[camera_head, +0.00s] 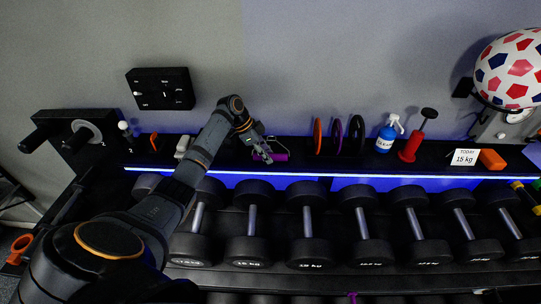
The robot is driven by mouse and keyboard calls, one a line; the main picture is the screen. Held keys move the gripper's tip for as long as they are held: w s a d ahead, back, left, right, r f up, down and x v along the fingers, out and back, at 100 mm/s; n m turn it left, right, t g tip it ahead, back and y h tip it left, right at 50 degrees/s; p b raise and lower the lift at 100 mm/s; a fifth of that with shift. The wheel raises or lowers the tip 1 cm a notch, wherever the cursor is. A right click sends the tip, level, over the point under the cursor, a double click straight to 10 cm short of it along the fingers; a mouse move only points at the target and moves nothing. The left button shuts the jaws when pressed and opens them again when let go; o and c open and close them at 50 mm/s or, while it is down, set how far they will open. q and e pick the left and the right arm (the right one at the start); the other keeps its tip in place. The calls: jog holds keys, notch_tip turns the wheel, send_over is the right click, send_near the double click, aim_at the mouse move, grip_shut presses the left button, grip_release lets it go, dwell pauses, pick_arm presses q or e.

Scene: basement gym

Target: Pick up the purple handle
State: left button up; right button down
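The purple handle (279,156) lies on the black shelf above the dumbbells, left of the middle of the view. My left arm reaches in from the lower left, and my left gripper (261,152) is right at the handle's left part, partly covering it. The fingers are small and dark here, so I cannot tell whether they are closed on the handle or only beside it. My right gripper is not in view.
Orange, purple and dark discs (337,136) stand upright on the shelf to the right. Beyond them are a blue bottle (385,139), a red hand pump (411,146), a sign (465,157) and an orange block (491,159). Several dumbbells (310,222) sit below.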

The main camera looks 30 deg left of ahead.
pick_arm(q)
grip_shut()
jog(key=shift+w, duration=0.1)
